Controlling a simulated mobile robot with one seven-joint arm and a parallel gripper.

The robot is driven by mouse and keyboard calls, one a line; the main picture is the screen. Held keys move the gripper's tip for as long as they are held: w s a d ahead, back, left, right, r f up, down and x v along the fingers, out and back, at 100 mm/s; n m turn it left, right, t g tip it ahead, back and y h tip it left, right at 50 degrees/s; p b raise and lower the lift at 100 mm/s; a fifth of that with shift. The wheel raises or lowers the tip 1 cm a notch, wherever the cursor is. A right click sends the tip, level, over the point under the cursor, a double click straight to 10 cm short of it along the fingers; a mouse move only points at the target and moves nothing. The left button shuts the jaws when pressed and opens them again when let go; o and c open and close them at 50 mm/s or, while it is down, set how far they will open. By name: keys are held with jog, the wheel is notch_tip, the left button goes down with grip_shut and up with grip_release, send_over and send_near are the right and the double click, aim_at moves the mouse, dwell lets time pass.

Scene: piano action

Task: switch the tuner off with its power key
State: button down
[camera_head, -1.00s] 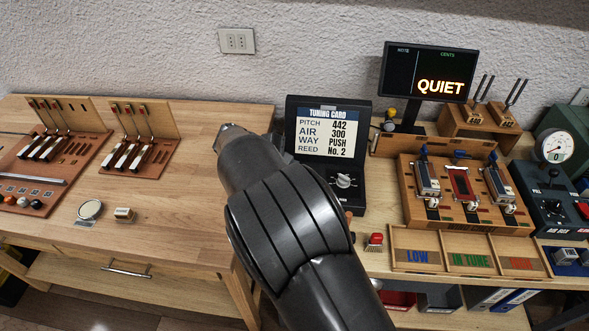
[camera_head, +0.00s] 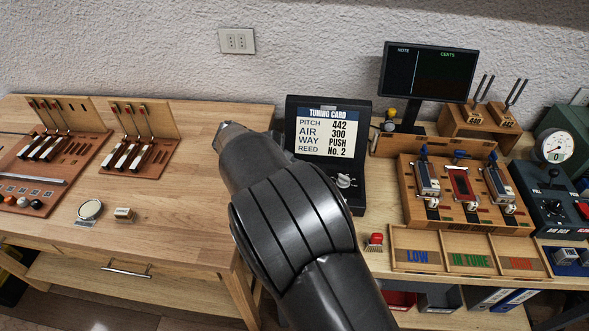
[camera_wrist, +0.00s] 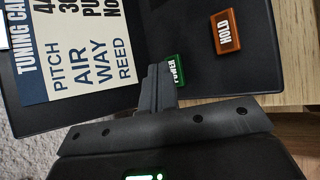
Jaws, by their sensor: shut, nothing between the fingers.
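The tuner is a black case (camera_head: 357,195) with a tuning card (camera_head: 327,131) in its lid and a knob (camera_head: 344,181) on its base. In the wrist view its green POWER key (camera_wrist: 175,73) lies beside my gripper (camera_wrist: 160,78), whose shut, empty fingers overlap the key's near edge. I cannot tell whether they press it. The orange HOLD key (camera_wrist: 225,32) is farther right, clear of the fingers. The tuner's display (camera_head: 429,72) shows only NOTE and CENTS, with no lit reading. In the head view my arm hides the gripper and the keys.
A red-topped item (camera_head: 375,241) stands right of my arm. The reed jig (camera_head: 462,190) and labelled trays (camera_head: 460,248) are farther right.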

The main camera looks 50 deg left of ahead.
jog(key=shift+r, duration=2.95)
jog(key=shift+w, duration=0.15)
jog(key=w+d+r+m+g, duration=0.1)
jog(key=w+d+r+m, duration=0.2)
jog(key=w+d, duration=0.35)
jog(key=w+d+r+m+g, duration=0.1)
jog(key=w+d+r+m, duration=0.2)
jog(key=d, duration=0.7)
jog(key=w+d+r+m+g, duration=0.2)
jog(key=w+d+r, duration=0.25)
jog(key=d, duration=0.35)
jog(key=w+d+r+m, duration=0.2)
jog(key=d+r+m, duration=0.15)
jog(key=d, duration=0.95)
jog(key=s+d+r+m+y, duration=0.1)
jog(key=s+d+m, duration=0.2)
jog(key=d, duration=0.6)
jog(key=s+d+r+m, duration=0.1)
jog(key=s+d+m, duration=0.25)
jog(key=d, duration=0.45)
jog(key=s+d+f+m, duration=0.3)
jog(key=s+d+m, duration=0.4)
jog(key=s+d, duration=0.3)
jog(key=shift+s+d+t, duration=0.3)
jog(key=shift+s+d, duration=0.1)
jog(key=shift+s, duration=0.3)
